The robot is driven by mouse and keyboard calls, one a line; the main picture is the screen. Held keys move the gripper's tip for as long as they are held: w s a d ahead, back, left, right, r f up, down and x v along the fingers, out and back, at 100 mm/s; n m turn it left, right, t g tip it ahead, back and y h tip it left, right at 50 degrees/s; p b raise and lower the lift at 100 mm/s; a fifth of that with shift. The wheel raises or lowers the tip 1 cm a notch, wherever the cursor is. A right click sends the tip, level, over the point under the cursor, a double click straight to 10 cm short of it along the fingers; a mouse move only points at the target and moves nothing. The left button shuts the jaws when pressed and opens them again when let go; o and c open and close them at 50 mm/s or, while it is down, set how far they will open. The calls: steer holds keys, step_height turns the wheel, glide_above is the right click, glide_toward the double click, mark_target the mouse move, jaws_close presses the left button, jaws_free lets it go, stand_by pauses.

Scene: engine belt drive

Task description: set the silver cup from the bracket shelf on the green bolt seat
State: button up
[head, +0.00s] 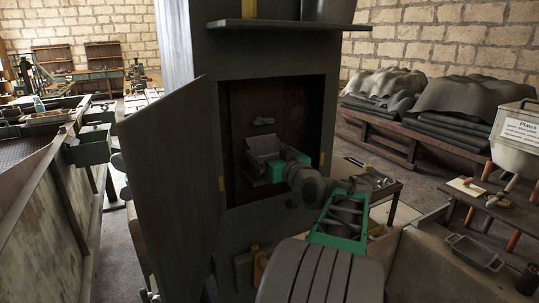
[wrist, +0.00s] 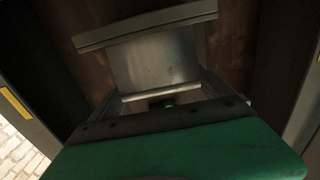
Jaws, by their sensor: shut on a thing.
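A boxy grey metal piece, which I take to be the silver cup (head: 265,146), is inside the open cabinet recess, at the end of my arm. My gripper (head: 277,166) is shut on it. In the wrist view the cup's metal face (wrist: 158,64) and rim fill the space ahead of my green gripper body, with a finger along each side. A small pale green bolt-like piece (head: 263,121) is on the recess's back wall, just above the cup in the head view. I cannot tell whether the cup touches the wall.
The cabinet's door (head: 171,180) stands open on the left. A dark shelf (head: 290,24) juts out above the recess, with a dark bucket (head: 327,10) on it. The recess walls surround my gripper closely. A workbench (head: 40,165) lies left; a low table with tools (head: 372,179) stands right.

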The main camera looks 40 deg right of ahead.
steer(key=o, duration=1.8)
steer(key=shift+c, duration=0.2)
steer(key=shift+s+f, duration=0.1)
steer(key=shift+s, duration=0.2)
steer(key=b+v, duration=0.2)
steer(key=v, duration=0.4)
steer(key=shift+s, duration=0.25)
steer(key=shift+s+a, duration=0.25)
steer(key=shift+s, duration=0.1)
